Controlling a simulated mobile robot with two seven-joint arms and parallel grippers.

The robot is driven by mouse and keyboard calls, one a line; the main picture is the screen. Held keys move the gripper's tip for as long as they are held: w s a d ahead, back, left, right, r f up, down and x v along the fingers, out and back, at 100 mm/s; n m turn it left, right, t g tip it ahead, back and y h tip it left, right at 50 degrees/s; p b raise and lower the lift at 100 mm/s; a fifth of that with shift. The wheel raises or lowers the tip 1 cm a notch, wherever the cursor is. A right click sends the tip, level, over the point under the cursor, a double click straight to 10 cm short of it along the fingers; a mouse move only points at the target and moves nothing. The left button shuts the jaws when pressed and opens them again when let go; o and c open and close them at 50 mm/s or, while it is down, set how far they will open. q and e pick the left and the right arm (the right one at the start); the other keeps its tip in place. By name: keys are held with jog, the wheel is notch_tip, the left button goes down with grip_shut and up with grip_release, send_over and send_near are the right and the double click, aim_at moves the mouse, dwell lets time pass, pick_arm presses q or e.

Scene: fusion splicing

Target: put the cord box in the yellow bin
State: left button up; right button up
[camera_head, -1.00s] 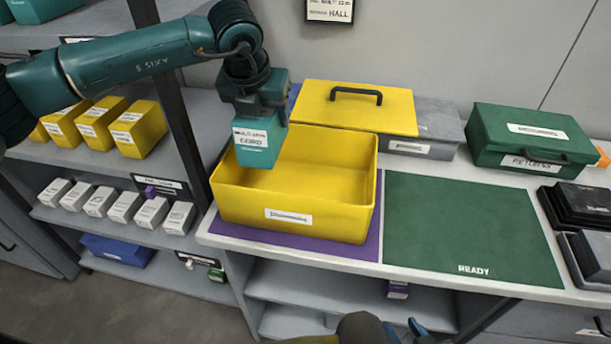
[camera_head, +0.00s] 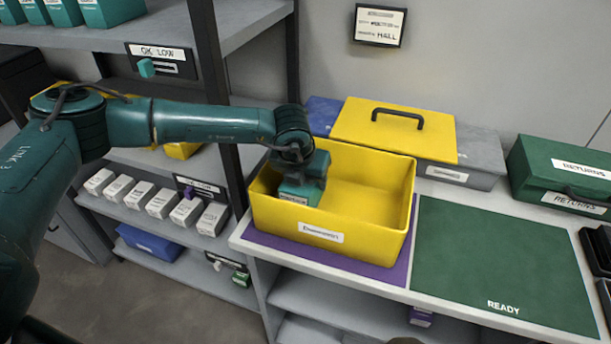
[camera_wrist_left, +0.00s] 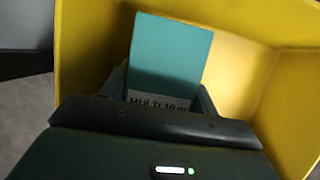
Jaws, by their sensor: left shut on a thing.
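The yellow bin (camera_head: 375,205) stands open on the purple mat (camera_head: 385,268) at the left of the counter. My left gripper (camera_head: 300,188) is down inside the bin's left part. It is shut on the teal cord box (camera_head: 296,195), whose top edge and label just show over the front wall. In the left wrist view the cord box (camera_wrist_left: 170,58) is between the fingers (camera_wrist_left: 160,95), with the bin's yellow walls (camera_wrist_left: 285,80) around it. I cannot tell whether the box touches the bin floor. My right gripper is not in view.
A yellow lid with a black handle (camera_head: 400,128) lies on a grey box behind the bin. The green READY mat (camera_head: 500,265) to the right is clear. A green returns box (camera_head: 560,170) stands at the back right. Shelves with white boxes (camera_head: 160,203) are at the left, beside a dark post (camera_head: 215,60).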

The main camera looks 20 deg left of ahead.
pick_arm(q)
jog(key=shift+f, duration=0.1)
jog(key=o, duration=1.1)
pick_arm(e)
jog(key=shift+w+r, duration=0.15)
pick_arm(q)
jog(key=shift+o, duration=0.2)
jog(key=b+v, duration=0.2)
jog(key=v, duration=0.9)
jog(key=shift+s+r, duration=0.25)
jog(key=shift+r, duration=0.35)
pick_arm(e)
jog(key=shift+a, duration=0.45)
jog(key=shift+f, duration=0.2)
